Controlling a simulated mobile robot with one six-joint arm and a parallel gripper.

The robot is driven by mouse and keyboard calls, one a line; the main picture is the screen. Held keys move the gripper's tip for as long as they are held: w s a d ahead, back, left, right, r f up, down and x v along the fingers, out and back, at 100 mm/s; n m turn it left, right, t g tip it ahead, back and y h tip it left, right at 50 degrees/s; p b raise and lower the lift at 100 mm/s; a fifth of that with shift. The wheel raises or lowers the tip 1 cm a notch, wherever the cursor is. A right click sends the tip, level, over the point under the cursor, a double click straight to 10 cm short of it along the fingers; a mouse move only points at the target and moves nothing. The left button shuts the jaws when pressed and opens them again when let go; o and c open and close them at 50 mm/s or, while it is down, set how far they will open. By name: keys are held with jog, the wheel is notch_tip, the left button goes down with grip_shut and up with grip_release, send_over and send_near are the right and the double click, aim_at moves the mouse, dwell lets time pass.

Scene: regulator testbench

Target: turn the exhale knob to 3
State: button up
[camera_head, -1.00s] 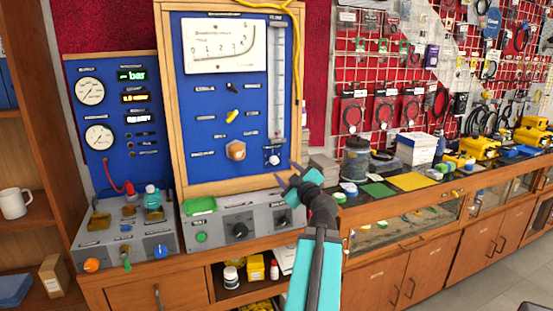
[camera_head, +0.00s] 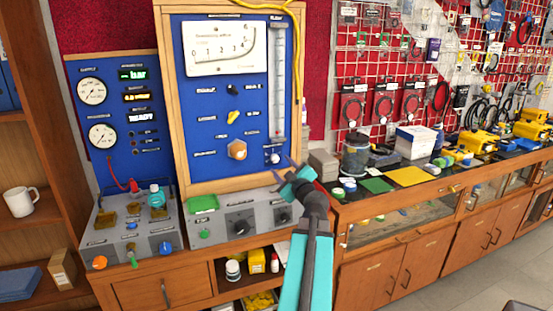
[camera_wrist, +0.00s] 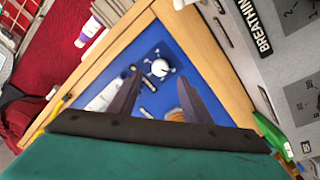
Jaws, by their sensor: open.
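A grey control box stands on the counter under the blue panel, with a dark round knob (camera_head: 241,226) at its middle and a second dark knob (camera_head: 283,217) at its right. Their labels and settings are too small to read, so I cannot tell which is the exhale knob. My gripper (camera_head: 284,167) is open and empty, above the right end of the box and close to the white knob (camera_head: 274,158) under the flow tube. In the wrist view, that white knob (camera_wrist: 160,68) appears between the two apart fingers of my gripper (camera_wrist: 158,75).
The wood-framed blue panel (camera_head: 205,110) rises behind the box, with a gauge, a yellow knob (camera_head: 232,117) and an orange knob (camera_head: 237,150). A smaller blue gauge panel (camera_head: 118,95) stands left. Containers and mats crowd the counter at right.

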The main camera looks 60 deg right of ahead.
aim_at(275, 159)
jog(key=shift+p+x, duration=1.05)
jog(key=shift+x, duration=2)
jog(key=shift+c, duration=0.6)
jog(key=c, duration=0.9)
jog(key=shift+c, duration=0.2)
